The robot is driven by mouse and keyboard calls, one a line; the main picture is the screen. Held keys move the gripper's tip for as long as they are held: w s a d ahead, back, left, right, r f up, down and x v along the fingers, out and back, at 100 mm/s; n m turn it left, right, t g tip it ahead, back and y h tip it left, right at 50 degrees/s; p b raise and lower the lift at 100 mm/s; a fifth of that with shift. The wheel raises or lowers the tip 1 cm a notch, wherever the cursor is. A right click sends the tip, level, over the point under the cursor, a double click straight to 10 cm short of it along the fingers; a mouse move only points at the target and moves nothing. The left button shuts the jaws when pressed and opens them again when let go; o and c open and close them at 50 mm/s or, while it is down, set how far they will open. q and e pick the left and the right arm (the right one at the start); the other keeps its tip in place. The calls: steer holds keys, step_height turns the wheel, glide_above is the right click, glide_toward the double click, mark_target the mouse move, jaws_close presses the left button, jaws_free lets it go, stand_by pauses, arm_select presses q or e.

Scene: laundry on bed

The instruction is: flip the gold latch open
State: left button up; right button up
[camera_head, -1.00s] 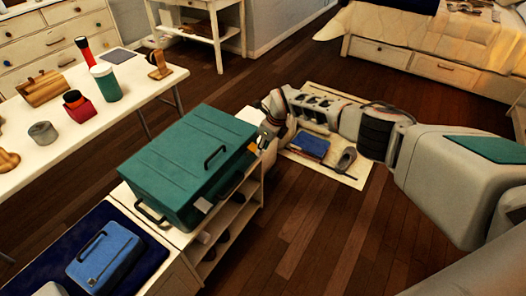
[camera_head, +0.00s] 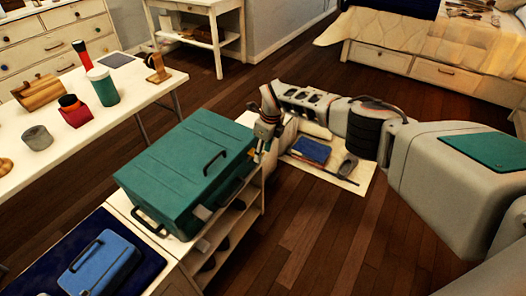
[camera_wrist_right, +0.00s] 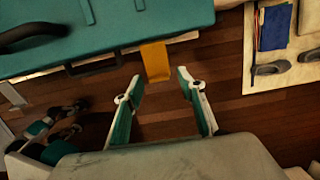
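A teal toolbox (camera_head: 185,170) with black handles stands on a white shelf unit. The gold latch (camera_wrist_right: 155,60) hangs on the near side of the toolbox in the right wrist view, as a flat yellow tab below the lid edge. My right gripper (camera_wrist_right: 158,77) is open, with its two fingers spread and nothing between them. In that picture the fingertips lie just below the latch's lower end, one to each side. I cannot tell whether they touch it. In the head view my right gripper (camera_head: 264,143) is at the toolbox's right side and largely hides the latch. My left gripper is not in view.
A blue case (camera_head: 102,262) lies on a dark blue cloth beside the toolbox. A white table (camera_head: 60,155) with cups and wooden items stands at the left. A blue book (camera_head: 312,150) and a dark shoe (camera_head: 347,166) lie on a floor mat. The wooden floor at lower right is open.

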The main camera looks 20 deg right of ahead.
steer(key=shift+r, duration=0.15)
step_height(320, 180, up, 12)
steer(key=s+d, duration=0.1)
steer(key=shift+s+f, duration=0.2)
steer(key=shift+s, duration=0.1)
stand_by(0.3)
